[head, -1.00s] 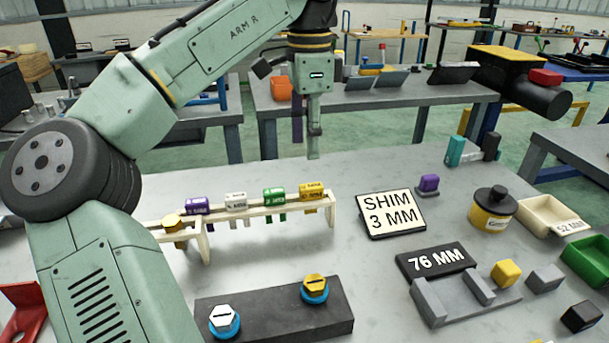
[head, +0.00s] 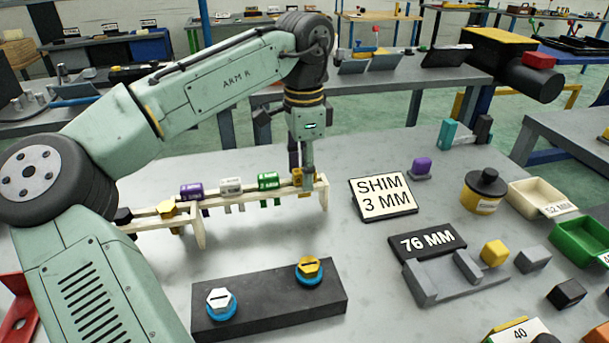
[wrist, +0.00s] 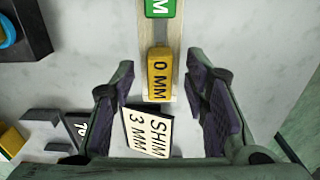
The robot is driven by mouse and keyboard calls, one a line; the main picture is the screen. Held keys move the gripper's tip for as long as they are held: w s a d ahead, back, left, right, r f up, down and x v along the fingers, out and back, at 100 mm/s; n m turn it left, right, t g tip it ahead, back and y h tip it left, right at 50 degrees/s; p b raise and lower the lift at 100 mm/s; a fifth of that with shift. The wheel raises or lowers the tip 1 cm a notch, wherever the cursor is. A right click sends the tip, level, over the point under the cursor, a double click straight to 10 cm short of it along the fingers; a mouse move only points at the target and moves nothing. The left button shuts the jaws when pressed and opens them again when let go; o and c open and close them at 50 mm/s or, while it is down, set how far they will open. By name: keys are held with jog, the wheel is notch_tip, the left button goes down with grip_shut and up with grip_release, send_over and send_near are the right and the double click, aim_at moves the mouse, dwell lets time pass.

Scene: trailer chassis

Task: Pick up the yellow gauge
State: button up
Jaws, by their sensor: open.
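The yellow gauge (head: 299,184) hangs at the right end of a pale wooden rack (head: 230,206), partly hidden behind my fingers in the head view. In the wrist view the yellow gauge (wrist: 160,74) lies ahead between the fingers, its label ending in "0 MM". My gripper (head: 301,166) points down at that end of the rack. In the wrist view my gripper (wrist: 153,92) is open, with a gap on each side of the gauge. I cannot tell how far below the fingertips it is.
A green gauge (head: 269,181), a white gauge (head: 231,186) and a purple gauge (head: 191,190) hang along the same rack. The "SHIM 3 MM" sign (head: 383,196) stands to the right. A dark block with two knobs (head: 265,301) lies in front.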

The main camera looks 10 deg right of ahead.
jog(key=shift+c, duration=0.6)
grip_shut()
